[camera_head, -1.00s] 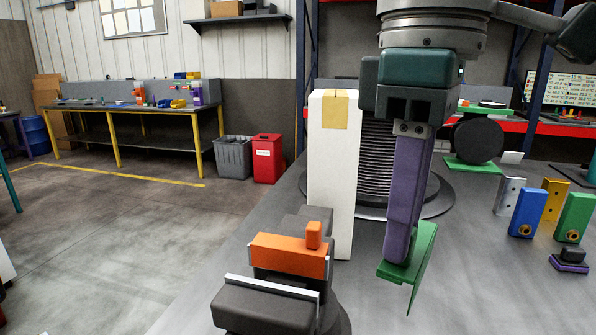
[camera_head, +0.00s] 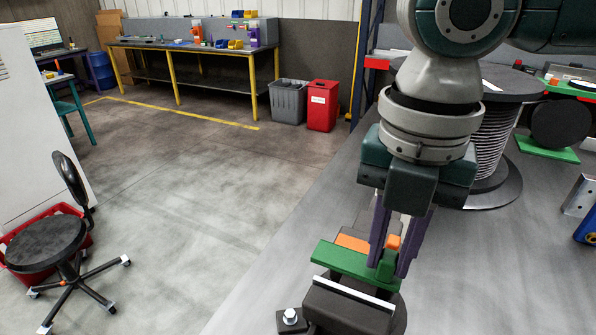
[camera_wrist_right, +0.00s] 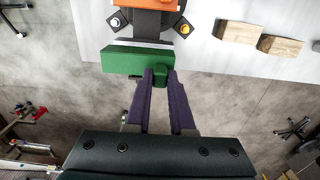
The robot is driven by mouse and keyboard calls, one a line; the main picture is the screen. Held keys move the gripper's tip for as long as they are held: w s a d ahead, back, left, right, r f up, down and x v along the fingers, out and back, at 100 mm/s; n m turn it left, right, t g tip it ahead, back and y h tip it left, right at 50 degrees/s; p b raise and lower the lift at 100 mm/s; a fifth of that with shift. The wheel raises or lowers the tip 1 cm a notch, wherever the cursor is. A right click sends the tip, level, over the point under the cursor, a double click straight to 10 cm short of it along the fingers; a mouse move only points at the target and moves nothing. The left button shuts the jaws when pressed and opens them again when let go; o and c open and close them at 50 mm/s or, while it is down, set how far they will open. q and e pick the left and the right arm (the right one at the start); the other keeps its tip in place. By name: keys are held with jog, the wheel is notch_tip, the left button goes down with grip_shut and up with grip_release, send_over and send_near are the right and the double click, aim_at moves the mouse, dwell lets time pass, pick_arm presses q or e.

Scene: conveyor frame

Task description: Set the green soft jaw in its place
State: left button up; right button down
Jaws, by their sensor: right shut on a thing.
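The green soft jaw (camera_head: 343,259) is a bar with a raised tab, and the tab is between the purple fingers of my right gripper (camera_head: 392,268). The gripper is shut on it. In the head view the green jaw covers part of the vise, between its orange jaw (camera_head: 352,243) and its dark front block (camera_head: 345,308) with a light metal edge. In the wrist view the green jaw (camera_wrist_right: 125,60) appears apart from the vise's dark body and orange jaw (camera_wrist_right: 145,4). I cannot tell its height above the vise. My left gripper is in neither current view.
A bolt-like metal piece (camera_head: 290,317) is beside the vise. Two wooden blocks (camera_wrist_right: 240,32) lie on the table in the wrist view. A large spool (camera_head: 492,140) stands behind my arm. A blue part (camera_head: 587,228) is at the right edge. The table right of the vise is clear.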

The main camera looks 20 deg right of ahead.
aim_at(384, 279)
jog(key=shift+r+p, duration=0.15)
jog(key=shift+p, duration=0.4)
jog(key=shift+f+b, duration=1.25)
jog(key=shift+f, duration=1.15)
jog(key=shift+p, duration=0.4)
jog(key=shift+p, duration=0.4)
